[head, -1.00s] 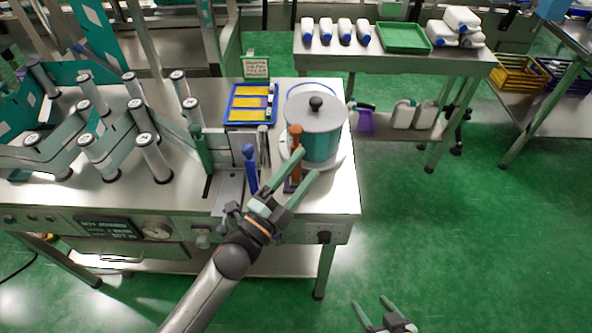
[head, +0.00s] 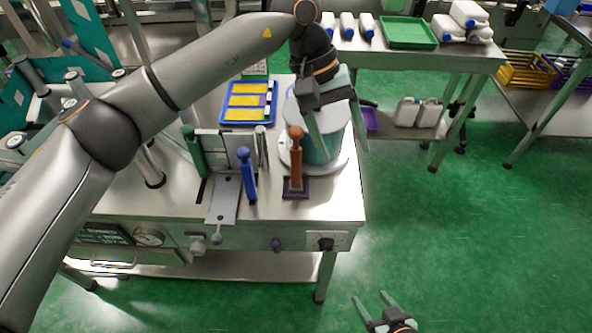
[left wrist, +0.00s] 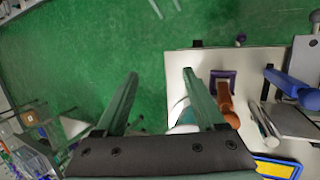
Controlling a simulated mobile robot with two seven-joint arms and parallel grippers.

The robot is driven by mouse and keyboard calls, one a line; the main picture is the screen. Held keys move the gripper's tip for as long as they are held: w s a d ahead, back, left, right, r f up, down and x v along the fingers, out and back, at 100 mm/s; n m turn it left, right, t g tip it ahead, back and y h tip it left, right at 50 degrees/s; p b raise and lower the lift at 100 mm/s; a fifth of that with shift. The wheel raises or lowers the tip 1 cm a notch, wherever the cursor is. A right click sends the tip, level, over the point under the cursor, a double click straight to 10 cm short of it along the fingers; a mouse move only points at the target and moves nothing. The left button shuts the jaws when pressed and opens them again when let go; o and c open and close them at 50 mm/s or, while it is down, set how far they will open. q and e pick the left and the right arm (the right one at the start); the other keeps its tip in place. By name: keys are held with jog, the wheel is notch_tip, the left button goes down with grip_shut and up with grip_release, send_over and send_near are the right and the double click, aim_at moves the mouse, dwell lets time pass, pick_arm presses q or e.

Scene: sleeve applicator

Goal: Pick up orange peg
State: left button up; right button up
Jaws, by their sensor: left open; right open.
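The orange peg (head: 296,150) stands upright in a dark purple square base (head: 296,190) near the front right of the steel table. My left gripper (head: 345,153) is open and empty, with its fingers pointing down in front of the teal pot, to the right of the peg in the head view. In the left wrist view the peg (left wrist: 227,100) lies just right of the right finger, outside the gap of the gripper (left wrist: 160,73); green floor shows between the fingers. My right gripper (head: 370,297) is open and empty, low over the floor.
A blue peg (head: 247,175), a green peg (head: 193,152) and a silver rod (head: 261,147) stand left of the orange peg. The teal pot (head: 325,145) stands close behind it. A blue tray (head: 247,117) lies behind. Floor to the right is clear.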

aim_at(296, 147)
pick_arm(q)
jog(key=w+a+r+y, duration=0.1)
jog(key=a, duration=0.1)
jog(key=w+a+r+m+t+y, duration=0.1)
jog(key=w+a+r, duration=0.1)
jog(key=w+a+r+t+y, duration=0.1)
jog(key=w+a, duration=0.1)
jog(key=a, duration=0.1)
jog(key=shift+w+r+m+y, duration=0.15)
jog(key=shift+m+y, duration=0.25)
jog(key=shift+w+a+t, duration=0.15)
jog(key=shift+a+t, duration=0.1)
jog(key=shift+t, duration=0.05)
notch_tip(296, 147, down, 7)
jog(key=shift+r, duration=0.1)
jog(key=shift+w+a+f+p, duration=0.1)
jog(key=shift+f+p, duration=0.25)
jog(key=shift+f, duration=1)
jog(key=shift+w+f+p, duration=0.1)
jog(key=shift+f+p, duration=0.25)
jog(key=shift+f, duration=0.95)
grip_shut()
jog(key=shift+r, duration=0.1)
